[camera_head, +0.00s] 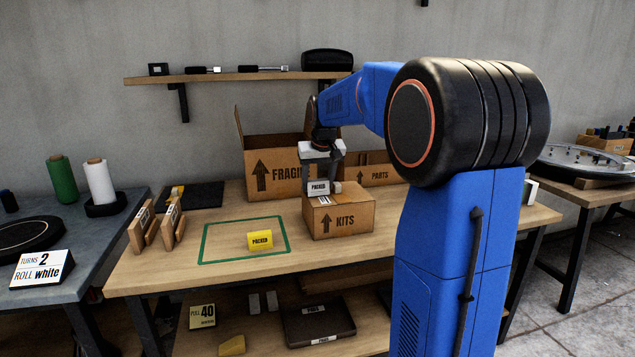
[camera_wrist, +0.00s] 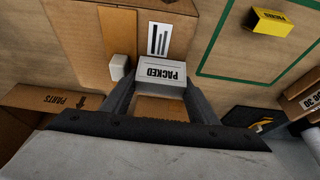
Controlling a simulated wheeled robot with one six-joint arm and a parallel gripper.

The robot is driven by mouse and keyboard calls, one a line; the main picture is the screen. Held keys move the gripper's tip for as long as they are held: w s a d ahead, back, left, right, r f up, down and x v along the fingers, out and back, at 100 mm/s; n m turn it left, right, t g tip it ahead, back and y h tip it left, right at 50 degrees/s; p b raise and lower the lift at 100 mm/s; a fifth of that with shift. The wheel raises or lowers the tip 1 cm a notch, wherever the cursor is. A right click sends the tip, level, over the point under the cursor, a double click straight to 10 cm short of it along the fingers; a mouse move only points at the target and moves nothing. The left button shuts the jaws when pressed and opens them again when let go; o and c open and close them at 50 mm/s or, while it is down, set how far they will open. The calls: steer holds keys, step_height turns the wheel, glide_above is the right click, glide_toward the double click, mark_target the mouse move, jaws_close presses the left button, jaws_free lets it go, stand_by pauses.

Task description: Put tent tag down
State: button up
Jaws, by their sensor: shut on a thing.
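A white tent tag lettered PACKED (camera_head: 318,188) is in my gripper (camera_head: 320,176), which is shut on it. The tag is at the top of the cardboard KITS box (camera_head: 341,221), near its back left part. I cannot tell whether it touches the lid. In the wrist view the white tag (camera_wrist: 160,73) sits between my two fingertips (camera_wrist: 158,88), with the box top (camera_wrist: 117,38) and its striped white label (camera_wrist: 158,39) beyond it. A yellow tent tag lettered PACKED (camera_head: 260,240) stands inside the green outline (camera_head: 205,243) on the wooden table.
A small pale block (camera_wrist: 119,67) shows beside the white tag. The FRAGILE box (camera_head: 265,180), with raised flaps, and the PARTS box (camera_head: 378,172) stand behind the KITS box. Wooden racks (camera_head: 140,230) stand at the left. The green outline is mostly bare.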

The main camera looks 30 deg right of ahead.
steer(key=shift+f, duration=0.3)
steer(key=o, duration=1.2)
steer(key=v, duration=1.7)
steer(key=shift+s+r, duration=0.15)
steer(key=s+a+f+n, duration=0.1)
steer(key=s+a+f, duration=0.4)
steer(key=s+f, duration=0.4)
steer(key=s+a+f+n, duration=0.1)
steer(key=s+a+f, duration=0.5)
steer(key=s+f, duration=0.3)
steer(key=s+a+f+n+y, duration=0.1)
steer(key=s+a+f, duration=0.4)
steer(key=s+f, duration=0.4)
steer(key=shift+s+a+f+t, duration=0.1)
steer(key=shift+s+a+t, duration=0.1)
steer(key=shift+s, duration=1.4)
steer(key=shift+s+a+f+t, duration=0.1)
steer(key=shift+s+a, duration=0.1)
steer(key=shift+s, duration=1.4)
